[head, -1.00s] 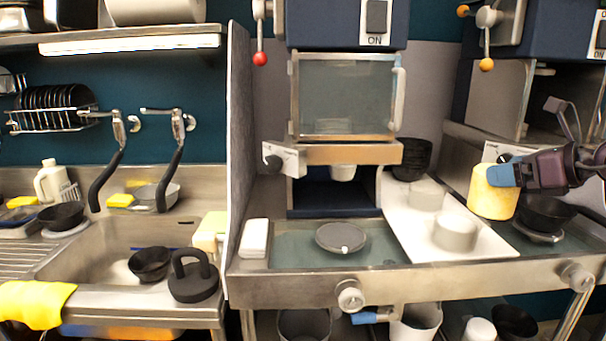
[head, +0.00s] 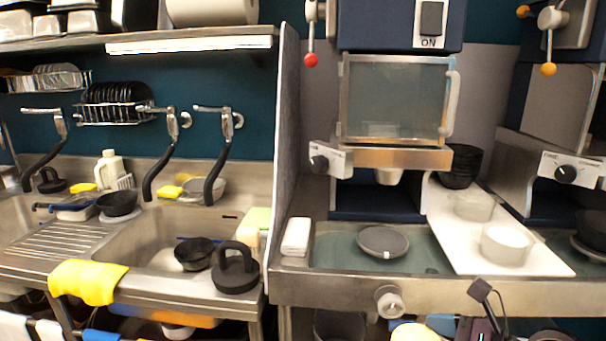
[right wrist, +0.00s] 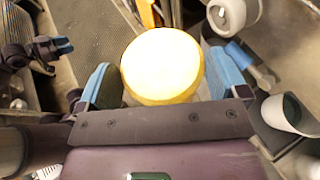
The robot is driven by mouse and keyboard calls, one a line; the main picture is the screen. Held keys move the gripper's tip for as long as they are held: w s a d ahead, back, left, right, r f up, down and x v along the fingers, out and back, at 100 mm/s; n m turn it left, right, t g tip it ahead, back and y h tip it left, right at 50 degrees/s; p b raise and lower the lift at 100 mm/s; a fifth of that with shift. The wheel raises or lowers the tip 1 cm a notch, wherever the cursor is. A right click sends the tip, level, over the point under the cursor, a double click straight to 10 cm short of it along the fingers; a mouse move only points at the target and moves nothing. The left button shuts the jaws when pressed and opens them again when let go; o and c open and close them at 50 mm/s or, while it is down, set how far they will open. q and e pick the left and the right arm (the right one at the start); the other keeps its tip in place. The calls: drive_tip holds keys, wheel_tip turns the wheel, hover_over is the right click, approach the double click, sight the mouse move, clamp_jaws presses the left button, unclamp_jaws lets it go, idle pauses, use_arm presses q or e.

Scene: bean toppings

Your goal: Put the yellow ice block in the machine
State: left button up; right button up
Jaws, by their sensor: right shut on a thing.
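The yellow ice block (right wrist: 162,66) is a pale round cylinder held between the blue fingertips of my right gripper (right wrist: 165,85). In the head view only the top of the yellow ice block (head: 414,333) shows at the bottom edge, low in front of the counter. The machine (head: 396,98) with the red-knobbed lever is dark blue, with its clear door closed and a switch marked ON. A second, similar machine (head: 567,105) with an orange-knobbed lever stands at the right. My left gripper (right wrist: 58,48) appears at the left in the right wrist view; its opening is unclear.
A white tray (head: 455,235) right of the central machine bears pale round blocks. A grey disc (head: 382,241) lies on the counter below that machine. Black bowls (head: 460,165) stand behind the tray. The sink (head: 150,240) is at the left.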

drive_tip(key=shift+s+f, duration=0.1)
drive_tip(key=shift+d+f+m+t+h, duration=0.2)
drive_tip(key=shift+d+m+t+h, duration=0.1)
drive_tip(key=shift+m+t, duration=0.1)
drive_tip(key=shift+w+d+r+m+t+h, duration=0.1)
drive_tip(key=shift+w+d+m+t+h, duration=0.1)
drive_tip(key=shift+w+m+t+h, duration=0.35)
drive_tip(key=shift+s+r+m+t+h, duration=0.15)
drive_tip(key=shift+m+t+h, duration=0.55)
drive_tip(key=shift+m, duration=0.35)
drive_tip(key=shift+s+a+r+m+t+h, duration=0.15)
drive_tip(key=shift+m+t+h, duration=0.1)
drive_tip(key=shift+m+h, duration=0.3)
drive_tip(key=shift+s+a, duration=0.2)
drive_tip(key=shift+a, duration=0.15)
drive_tip(key=shift+f, duration=0.2)
drive_tip(key=shift+s+d+h, duration=0.1)
drive_tip(key=shift+h, duration=0.2)
